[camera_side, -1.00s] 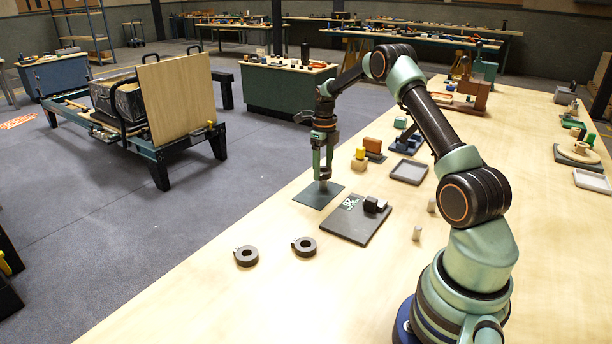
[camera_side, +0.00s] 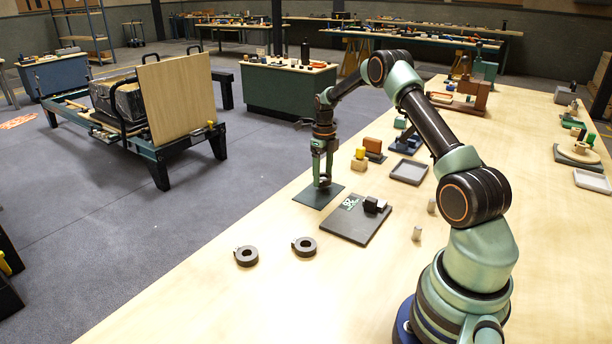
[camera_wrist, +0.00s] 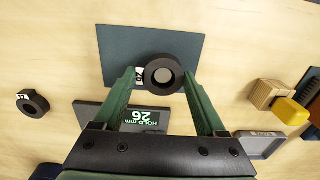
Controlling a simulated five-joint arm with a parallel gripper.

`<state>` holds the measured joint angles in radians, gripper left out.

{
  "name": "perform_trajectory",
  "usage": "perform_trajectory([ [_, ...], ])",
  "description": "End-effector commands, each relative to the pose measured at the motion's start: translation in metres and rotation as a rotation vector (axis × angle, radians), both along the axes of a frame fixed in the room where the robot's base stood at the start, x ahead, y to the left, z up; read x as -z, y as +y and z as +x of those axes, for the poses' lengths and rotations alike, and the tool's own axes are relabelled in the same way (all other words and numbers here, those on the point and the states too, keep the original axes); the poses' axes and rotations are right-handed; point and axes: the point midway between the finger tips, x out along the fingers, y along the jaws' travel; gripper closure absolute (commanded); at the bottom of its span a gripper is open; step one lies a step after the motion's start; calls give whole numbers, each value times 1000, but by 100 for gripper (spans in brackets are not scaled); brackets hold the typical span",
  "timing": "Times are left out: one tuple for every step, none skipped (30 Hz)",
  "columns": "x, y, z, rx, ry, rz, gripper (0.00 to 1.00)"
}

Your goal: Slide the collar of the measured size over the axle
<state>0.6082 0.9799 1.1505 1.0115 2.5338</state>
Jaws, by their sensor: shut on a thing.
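My gripper (camera_side: 322,180) is shut on a dark collar (camera_wrist: 150,84), which also shows low between the fingers in the side view. In the wrist view, the fingers (camera_wrist: 160,82) press on either side of it. The round grey end of the axle (camera_wrist: 163,75) shows inside the collar's bore, so the collar appears to be around it. The axle stands on a dark green plate (camera_side: 310,198). Whether the collar rests on the plate is hard to tell. A measuring pad (camera_side: 352,226) has a display (camera_wrist: 143,118) reading 26 mm with HOLD, upside down in the wrist view.
Two other dark collars lie on the table, one at the left (camera_side: 246,256) and one nearer the pad (camera_side: 304,247).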

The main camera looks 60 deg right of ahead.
Motion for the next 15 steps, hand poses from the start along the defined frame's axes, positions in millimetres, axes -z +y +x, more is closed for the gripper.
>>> perform_trajectory([
  [1, 0, 0, 0, 0, 0, 79],
  [2, 0, 0, 0, 0, 0, 79],
  [3, 0, 0, 0, -1, 0, 79],
  [3, 0, 0, 0, -1, 0, 79],
  [4, 0, 0, 0, -1, -1, 79],
  [5, 0, 0, 0, -1, -1, 79],
  [6, 0, 0, 0, -1, -1, 79],
  [6, 0, 0, 0, -1, 0, 79],
  [7, 0, 0, 0, 0, 0, 79],
  [8, 0, 0, 0, 0, 0, 79],
  [9, 0, 0, 0, 0, 0, 79],
  [10, 0, 0, 0, 0, 0, 79],
  [10, 0, 0, 0, 0, 0, 79],
  [11, 0, 0, 0, 0, 0, 79],
  [12, 0, 0, 0, 0, 0, 79],
])
